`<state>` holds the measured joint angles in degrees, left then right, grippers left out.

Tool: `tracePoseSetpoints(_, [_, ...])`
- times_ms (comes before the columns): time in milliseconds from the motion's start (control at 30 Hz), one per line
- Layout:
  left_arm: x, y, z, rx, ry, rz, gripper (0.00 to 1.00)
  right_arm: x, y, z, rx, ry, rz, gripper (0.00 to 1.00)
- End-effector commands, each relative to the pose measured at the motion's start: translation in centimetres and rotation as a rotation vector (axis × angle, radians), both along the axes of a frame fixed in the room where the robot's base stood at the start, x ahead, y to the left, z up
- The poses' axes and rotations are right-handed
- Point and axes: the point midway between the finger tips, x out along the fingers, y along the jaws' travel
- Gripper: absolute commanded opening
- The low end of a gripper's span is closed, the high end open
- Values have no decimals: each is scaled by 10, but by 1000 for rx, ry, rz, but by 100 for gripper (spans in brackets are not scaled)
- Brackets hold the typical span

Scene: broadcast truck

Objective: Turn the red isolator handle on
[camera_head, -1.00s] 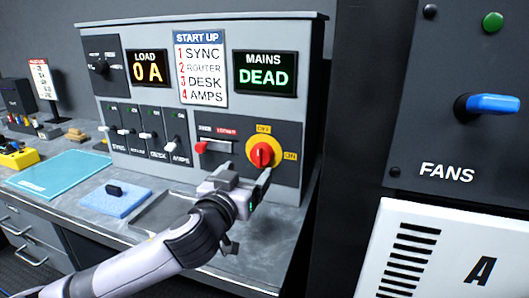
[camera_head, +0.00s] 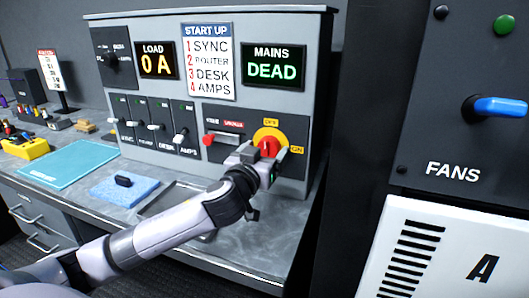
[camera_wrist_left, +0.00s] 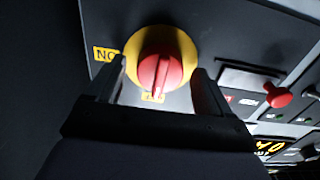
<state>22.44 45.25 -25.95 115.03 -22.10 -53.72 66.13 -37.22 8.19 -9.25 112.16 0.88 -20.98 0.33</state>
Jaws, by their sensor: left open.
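The red isolator handle (camera_head: 268,145) sits on a round yellow plate (camera_head: 264,133) at the lower right of the grey console. An OFF label is above it and an ON label to its right. In the left wrist view, turned upside down, the handle (camera_wrist_left: 160,74) has its ridge in line with the partly hidden OFF label (camera_wrist_left: 152,98). My left gripper (camera_head: 266,156) is open in front of the handle. In the wrist view its fingers (camera_wrist_left: 160,88) stand on either side of the handle, with gaps showing. My right gripper is not in view.
A red knob (camera_head: 208,140) on a slider is left of the isolator. The MAINS display (camera_head: 273,67) reads DEAD and the LOAD display (camera_head: 157,61) reads 0 A. A blue FANS handle (camera_head: 500,106) juts out at right. A blue pad (camera_head: 140,190) lies on the counter.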

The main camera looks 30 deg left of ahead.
Motion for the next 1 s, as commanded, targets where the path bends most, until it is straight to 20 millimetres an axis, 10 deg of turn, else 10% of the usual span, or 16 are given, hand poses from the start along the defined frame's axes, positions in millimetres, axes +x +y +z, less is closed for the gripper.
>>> tracePoseSetpoints(67, [0,0,0,0,0,0,82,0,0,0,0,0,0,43])
tracePoseSetpoints(267, [0,0,0,-1,0,0,25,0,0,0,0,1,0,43])
tracePoseSetpoints(1000, [0,0,1,307,76,3,25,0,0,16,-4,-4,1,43])
